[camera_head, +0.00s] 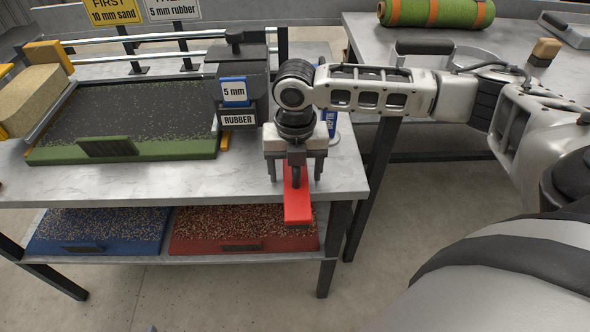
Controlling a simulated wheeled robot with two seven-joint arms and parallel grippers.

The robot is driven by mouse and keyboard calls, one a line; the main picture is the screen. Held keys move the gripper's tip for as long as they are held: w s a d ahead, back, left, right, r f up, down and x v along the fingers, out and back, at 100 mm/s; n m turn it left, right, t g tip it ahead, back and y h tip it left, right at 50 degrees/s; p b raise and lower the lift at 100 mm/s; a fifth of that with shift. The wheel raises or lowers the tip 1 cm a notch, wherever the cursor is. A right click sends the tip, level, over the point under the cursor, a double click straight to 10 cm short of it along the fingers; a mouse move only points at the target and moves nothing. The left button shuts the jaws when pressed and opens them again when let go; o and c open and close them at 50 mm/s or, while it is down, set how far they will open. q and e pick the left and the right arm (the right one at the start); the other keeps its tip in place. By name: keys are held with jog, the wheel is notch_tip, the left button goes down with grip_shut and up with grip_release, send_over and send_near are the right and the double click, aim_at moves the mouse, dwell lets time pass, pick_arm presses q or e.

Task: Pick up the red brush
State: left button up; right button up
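The red brush (297,206) is at the front right of the near table, its flat red end reaching out past the front edge. My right gripper (295,172) comes in from the right and points down over the brush. Its two fingers stand apart, one on each side of the brush, with what looks like a gap on both sides. The gripper hides the back part of the brush. My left gripper is not in view.
A dark hopper labelled 5 mm rubber (238,85) stands just left of the gripper. A green-edged turf tray (130,150) lies further left. Blue (95,248) and red (245,246) trays sit on the lower shelf. A second table (450,50) holds a turf roll (436,12).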

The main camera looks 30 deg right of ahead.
jog(key=c, duration=1.1)
jog(key=shift+c, duration=0.2)
jog(key=shift+r, duration=0.2)
